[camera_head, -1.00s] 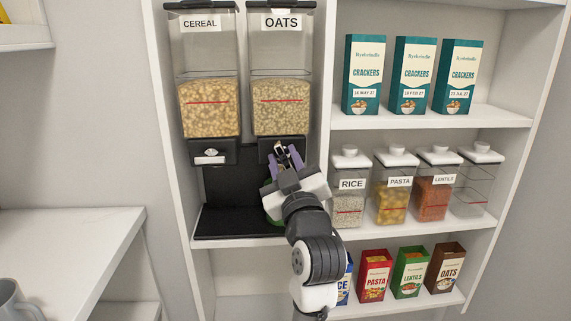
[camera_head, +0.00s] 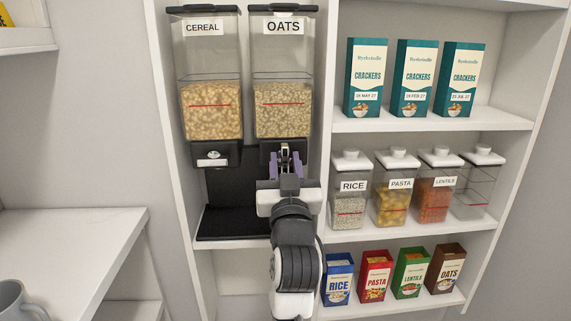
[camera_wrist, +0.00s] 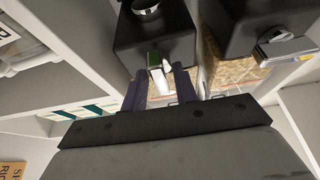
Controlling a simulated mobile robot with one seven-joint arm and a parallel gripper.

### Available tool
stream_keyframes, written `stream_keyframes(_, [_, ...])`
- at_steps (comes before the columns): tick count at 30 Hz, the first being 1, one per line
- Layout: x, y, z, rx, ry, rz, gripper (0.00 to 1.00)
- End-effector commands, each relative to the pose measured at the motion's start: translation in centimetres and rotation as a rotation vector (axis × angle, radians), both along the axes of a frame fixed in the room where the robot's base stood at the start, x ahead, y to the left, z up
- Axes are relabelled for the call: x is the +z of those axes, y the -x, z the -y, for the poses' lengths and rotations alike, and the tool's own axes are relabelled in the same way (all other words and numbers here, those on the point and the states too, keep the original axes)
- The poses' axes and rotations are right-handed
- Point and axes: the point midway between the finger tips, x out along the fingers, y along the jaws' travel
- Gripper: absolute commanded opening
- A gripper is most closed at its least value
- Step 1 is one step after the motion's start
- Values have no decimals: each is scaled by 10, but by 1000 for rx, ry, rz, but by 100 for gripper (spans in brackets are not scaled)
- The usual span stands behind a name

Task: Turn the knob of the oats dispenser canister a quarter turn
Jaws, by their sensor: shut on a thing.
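The oats dispenser canister (camera_head: 283,60) hangs in the upper shelf bay, right of the cereal one, part full of oats above a black base. The base also shows in the wrist view (camera_wrist: 180,38). My gripper (camera_head: 285,160) is upright in front of this base, its purple fingers shut on the knob. The gripper also shows in the wrist view (camera_wrist: 160,85), with a small pale piece of the knob (camera_wrist: 156,62) between the fingers. Most of the knob is hidden by the fingers, so its exact angle cannot be told.
The cereal dispenser (camera_head: 211,75) stands close on the left, its knob (camera_head: 213,155) uncovered. A black tray (camera_head: 228,222) lies below. On the right, a divider separates shelves with cracker boxes (camera_head: 416,80), lidded jars (camera_head: 393,190) and small food boxes (camera_head: 412,270). A counter (camera_head: 70,240) is at left.

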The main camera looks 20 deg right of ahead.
Motion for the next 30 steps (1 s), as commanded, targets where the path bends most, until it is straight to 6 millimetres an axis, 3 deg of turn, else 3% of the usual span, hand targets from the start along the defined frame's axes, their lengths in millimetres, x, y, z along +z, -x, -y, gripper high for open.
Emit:
stream_keyframes(7, [-1,0,0,0,0,-3,6])
stream_keyframes(8, [-1,0,0,0,0,-3,33])
stream_keyframes(9, [-1,0,0,0,0,-3,36])
stream_keyframes(20, [-3,5,-1,0,1,-1,36])
stream_keyframes(28, [-26,50,-14,-3,3,-2,36])
stream_keyframes(30, [-29,51,-14,-1,3,3,36])
